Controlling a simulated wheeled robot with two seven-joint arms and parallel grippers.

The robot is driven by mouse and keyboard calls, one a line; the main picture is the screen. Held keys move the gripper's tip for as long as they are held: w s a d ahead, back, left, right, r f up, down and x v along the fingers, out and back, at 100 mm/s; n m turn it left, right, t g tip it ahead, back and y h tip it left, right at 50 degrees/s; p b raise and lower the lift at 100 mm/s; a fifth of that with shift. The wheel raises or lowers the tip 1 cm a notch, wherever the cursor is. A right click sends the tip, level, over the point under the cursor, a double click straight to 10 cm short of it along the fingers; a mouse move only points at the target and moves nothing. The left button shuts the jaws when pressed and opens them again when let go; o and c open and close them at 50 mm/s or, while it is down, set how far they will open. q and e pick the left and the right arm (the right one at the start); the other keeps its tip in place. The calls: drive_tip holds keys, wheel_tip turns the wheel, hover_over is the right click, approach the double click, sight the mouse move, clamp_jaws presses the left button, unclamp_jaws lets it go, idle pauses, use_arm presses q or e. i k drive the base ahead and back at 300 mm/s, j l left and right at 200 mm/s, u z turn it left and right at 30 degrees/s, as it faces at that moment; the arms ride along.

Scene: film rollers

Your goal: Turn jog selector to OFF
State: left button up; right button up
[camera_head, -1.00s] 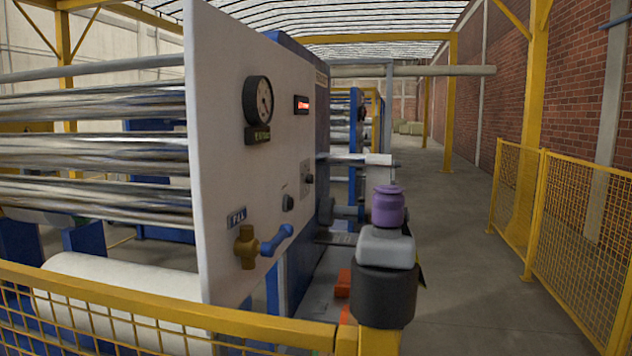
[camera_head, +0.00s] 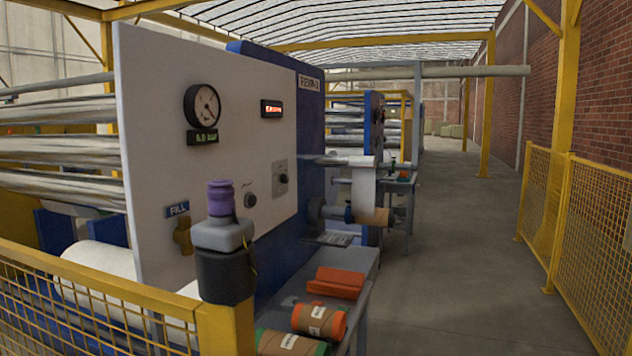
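A white control panel (camera_head: 225,150) fills the left middle of the head view. A dark selector on a small grey plate (camera_head: 281,178) sits near its right edge. A round dark knob (camera_head: 250,200) is below and left of it, with a small mark above. The lettering by both is too small to read, so I cannot tell which is the jog selector or where either points. Neither of my grippers is in view.
A yellow fence post (camera_head: 226,325) in front bears a black, grey and purple stack (camera_head: 225,230) that partly hides the panel's lower part. A grey bench (camera_head: 325,285) holds orange and brown rolls. The concrete aisle (camera_head: 450,260) is clear, bounded by yellow mesh fencing (camera_head: 585,230).

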sight(284, 178)
drive_tip(key=i+l, duration=0.1)
drive_tip(key=l, duration=0.35)
drive_tip(key=i+l, duration=0.15)
drive_tip(key=l, duration=0.3)
drive_tip(key=i+l+u, duration=0.1)
drive_tip(key=l, duration=0.35)
drive_tip(key=i+l, duration=0.5)
drive_tip(key=i+l+u, duration=0.1)
drive_tip(key=i+l, duration=0.4)
drive_tip(key=l, duration=0.2)
drive_tip(key=i+l, duration=0.45)
drive_tip(key=l, duration=0.2)
